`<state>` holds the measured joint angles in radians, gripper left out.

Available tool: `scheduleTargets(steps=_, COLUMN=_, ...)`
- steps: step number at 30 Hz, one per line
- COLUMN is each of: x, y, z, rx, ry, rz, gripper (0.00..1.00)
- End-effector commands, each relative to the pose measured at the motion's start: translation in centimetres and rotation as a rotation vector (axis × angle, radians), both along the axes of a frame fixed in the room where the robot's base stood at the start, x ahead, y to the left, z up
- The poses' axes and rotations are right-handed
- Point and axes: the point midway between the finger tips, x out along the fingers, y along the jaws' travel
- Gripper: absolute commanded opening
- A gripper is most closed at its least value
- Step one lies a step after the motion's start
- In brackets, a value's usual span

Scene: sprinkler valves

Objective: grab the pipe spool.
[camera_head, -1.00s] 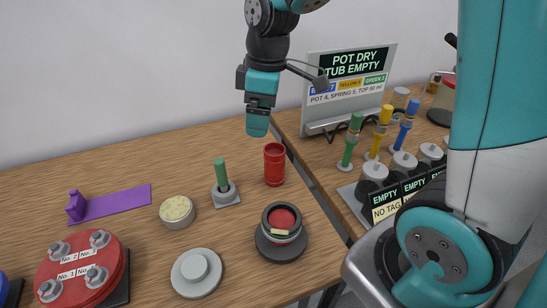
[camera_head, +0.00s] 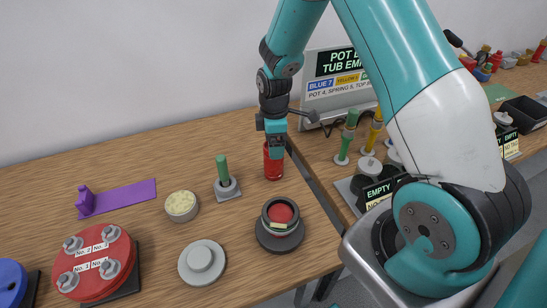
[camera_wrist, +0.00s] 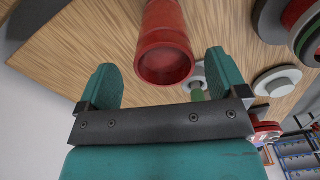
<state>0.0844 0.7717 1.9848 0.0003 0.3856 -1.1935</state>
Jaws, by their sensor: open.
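The pipe spool is a red upright cylinder (camera_head: 273,166) with a flared rim, on the wooden table near its right edge. In the wrist view, the red pipe spool (camera_wrist: 165,40) shows its hollow open end toward me. My gripper (camera_head: 276,150) is right at the spool's top in the head view and covers part of it. In the wrist view my gripper (camera_wrist: 163,75) is open, its two teal fingers apart with the spool's end in line with the gap between them. I cannot tell whether the fingers touch the spool.
A green-stemmed part on a grey base (camera_head: 227,185) stands left of the spool. A dark ringed pot with a red centre (camera_head: 280,225) stands in front. A grey disc (camera_head: 202,262) and a cream-filled tub (camera_head: 181,206) lie further left. A second bench with a sign (camera_head: 340,75) is to the right.

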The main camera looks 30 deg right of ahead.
Motion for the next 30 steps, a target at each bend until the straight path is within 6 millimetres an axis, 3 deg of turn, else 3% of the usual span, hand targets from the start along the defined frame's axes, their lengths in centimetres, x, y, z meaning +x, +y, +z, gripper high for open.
scheduleTargets(steps=5, x=-0.2, y=0.2, z=-1.2, rx=0.001, ry=0.004, rz=0.000, gripper=0.92)
scheduleTargets(steps=13, x=-0.3, y=0.4, z=-4.7, rx=0.001, ry=0.002, rz=0.000, gripper=0.92)
scheduleTargets(steps=22, x=-0.2, y=0.4, z=-5.4, rx=0.001, ry=0.000, rz=0.000, gripper=0.92)
scheduleTargets(steps=30, x=-0.3, y=0.4, z=-5.4, rx=0.001, ry=0.000, rz=0.000, gripper=0.32)
